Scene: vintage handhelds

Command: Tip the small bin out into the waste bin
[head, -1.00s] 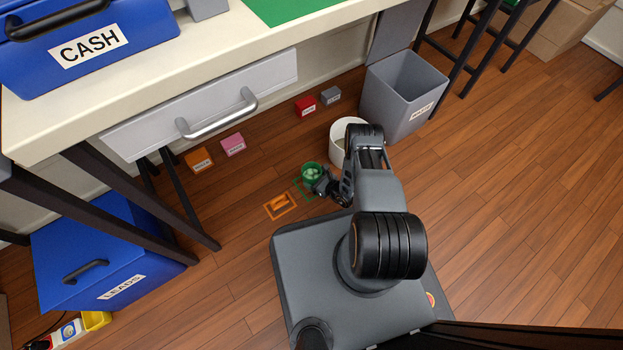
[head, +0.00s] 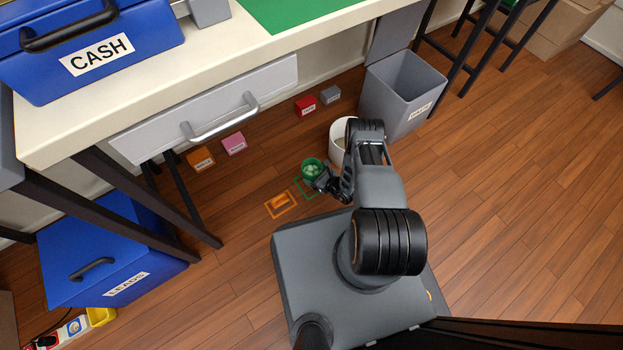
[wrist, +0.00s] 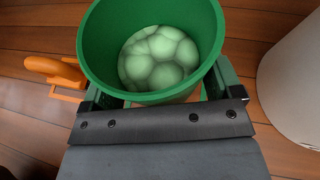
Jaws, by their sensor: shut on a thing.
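The small green bin (head: 313,170) is an open round tub holding several pale green balls. In the wrist view the green bin (wrist: 150,85) fills the middle, upright with its mouth toward the camera. My gripper (head: 319,182) is shut on it, one finger on each side in the wrist view (wrist: 160,92). The waste bin (head: 400,100) is a tall grey square bin with a white label, open at the top, behind my arm to the upper right. I cannot tell how far the green bin is off the floor.
A white round bin (head: 337,150) stands between the green bin and the waste bin, partly hidden by my arm. A green floor outline (head: 303,190) and an orange one (head: 281,205) lie nearby. Small red (head: 305,106) and pink boxes (head: 234,143) stand below the drawer (head: 210,100).

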